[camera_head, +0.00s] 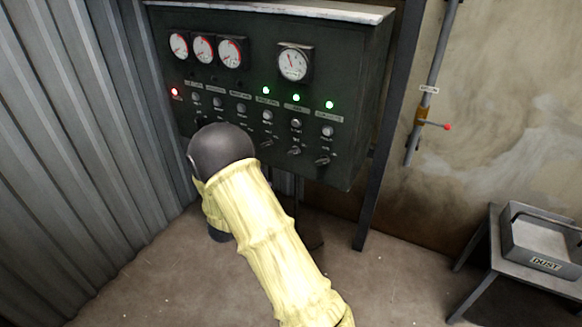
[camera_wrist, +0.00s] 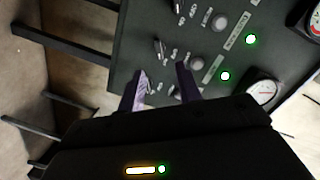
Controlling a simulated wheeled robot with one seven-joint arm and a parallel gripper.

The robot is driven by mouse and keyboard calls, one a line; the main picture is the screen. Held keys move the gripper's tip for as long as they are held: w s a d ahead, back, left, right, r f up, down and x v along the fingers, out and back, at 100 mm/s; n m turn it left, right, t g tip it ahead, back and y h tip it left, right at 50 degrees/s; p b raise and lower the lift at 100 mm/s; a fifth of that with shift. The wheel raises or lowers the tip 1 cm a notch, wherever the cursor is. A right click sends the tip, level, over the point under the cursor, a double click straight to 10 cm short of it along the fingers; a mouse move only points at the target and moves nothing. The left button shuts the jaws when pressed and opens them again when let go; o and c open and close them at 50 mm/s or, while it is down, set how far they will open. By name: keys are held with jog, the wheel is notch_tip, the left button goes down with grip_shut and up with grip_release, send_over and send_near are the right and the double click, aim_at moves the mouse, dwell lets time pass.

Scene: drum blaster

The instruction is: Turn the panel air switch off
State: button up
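The dark green control panel (camera_head: 355,105) stands against the back wall in the head view. Along its lower front is a row of rotary switches, including one at the right (camera_head: 322,161); the labels are too small to read, so I cannot tell which is the air switch. In the wrist view the panel appears turned sideways, with a switch lever (camera_wrist: 160,47) just beyond my fingertips. My gripper (camera_wrist: 161,71) is open, its two fingers apart in front of the panel's lower edge. Contact cannot be told. My arm hides the gripper in the head view.
Three green lamps, including one at the right (camera_head: 329,104), and a red lamp (camera_head: 174,91) are lit. Dial gauges (camera_head: 293,63) sit above. A corrugated wall (camera_head: 75,130) is close on the left. A wall pipe with a red-tipped valve (camera_head: 436,124) and a dust bin (camera_head: 540,238) are right.

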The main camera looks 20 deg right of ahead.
aim_at(292, 154)
jog(key=shift+s+d+f+m+h, duration=0.3)
jog(key=shift+s+f+m+h, duration=0.15)
jog(key=shift+f+m+h, duration=0.45)
jog(key=shift+r, duration=0.2)
jog(key=x, duration=1.7)
jog(key=shift+d, duration=0.25)
jog(key=c, duration=0.7)
